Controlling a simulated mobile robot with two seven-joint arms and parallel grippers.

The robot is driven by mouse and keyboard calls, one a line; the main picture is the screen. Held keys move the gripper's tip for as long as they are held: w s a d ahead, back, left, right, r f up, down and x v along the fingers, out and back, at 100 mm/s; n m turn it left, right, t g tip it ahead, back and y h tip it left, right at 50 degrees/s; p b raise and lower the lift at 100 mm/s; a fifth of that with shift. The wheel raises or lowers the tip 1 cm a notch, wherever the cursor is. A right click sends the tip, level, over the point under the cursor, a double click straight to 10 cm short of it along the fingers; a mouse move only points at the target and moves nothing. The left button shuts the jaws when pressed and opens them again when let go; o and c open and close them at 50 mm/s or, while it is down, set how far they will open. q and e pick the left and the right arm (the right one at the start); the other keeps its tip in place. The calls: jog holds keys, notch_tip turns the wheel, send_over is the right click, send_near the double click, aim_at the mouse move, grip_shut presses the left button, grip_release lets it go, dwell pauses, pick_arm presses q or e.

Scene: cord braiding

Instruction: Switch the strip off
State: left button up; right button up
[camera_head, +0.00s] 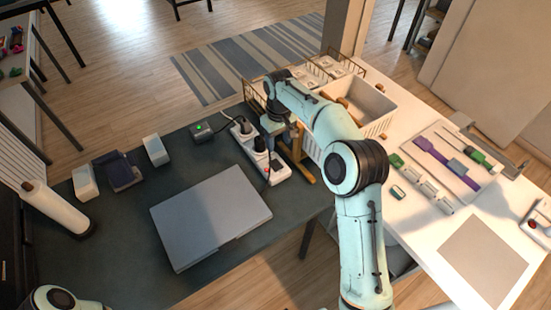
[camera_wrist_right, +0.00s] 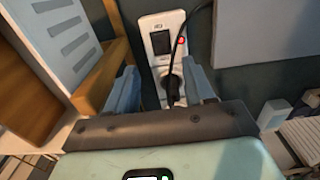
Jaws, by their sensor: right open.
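The white power strip (camera_head: 281,172) lies on the dark desk, running from upper left to lower right. Black plugs (camera_head: 243,127) with cords sit in it. In the right wrist view the strip (camera_wrist_right: 153,22) shows a black rectangular part (camera_wrist_right: 160,42), which looks like the switch, with a lit red light (camera_wrist_right: 181,40) beside it. A black plug (camera_wrist_right: 172,88) and its cord are nearer to me. My right gripper (camera_wrist_right: 162,88) is open, its blue fingers on either side of the strip's plug in that view. Contact cannot be told. My left gripper is not in view.
A closed grey laptop (camera_head: 210,215) lies in front of the strip. A small dark box with a green light (camera_head: 199,128) is to its left. A wooden stand (camera_head: 303,165) is close on the right, beside a white bin (camera_head: 375,107). The desk's front left is mostly clear.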

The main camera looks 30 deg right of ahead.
aim_at(278, 167)
notch_tip(278, 167, down, 10)
jog(key=shift+f+b, duration=0.1)
jog(key=shift+b, duration=0.45)
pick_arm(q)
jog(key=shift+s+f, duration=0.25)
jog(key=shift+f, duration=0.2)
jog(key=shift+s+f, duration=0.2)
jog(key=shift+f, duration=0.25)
pick_arm(e)
jog(key=shift+f, duration=0.7)
jog(key=shift+c, duration=0.3)
grip_shut()
jog(key=r+g+p, duration=0.1)
jog(key=p, duration=0.3)
jog(key=shift+w, duration=0.15)
jog(key=g+p, duration=0.2)
jog(key=shift+w+f+p, duration=0.3)
jog(key=shift+w+p, duration=0.05)
jog(key=shift+w, duration=0.05)
jog(key=shift+s+f, duration=0.1)
jog(key=shift+s, duration=0.1)
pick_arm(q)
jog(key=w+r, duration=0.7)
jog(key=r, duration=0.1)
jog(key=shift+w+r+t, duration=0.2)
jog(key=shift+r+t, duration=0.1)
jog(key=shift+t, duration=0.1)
pick_arm(e)
jog(key=shift+o, duration=0.3)
grip_release()
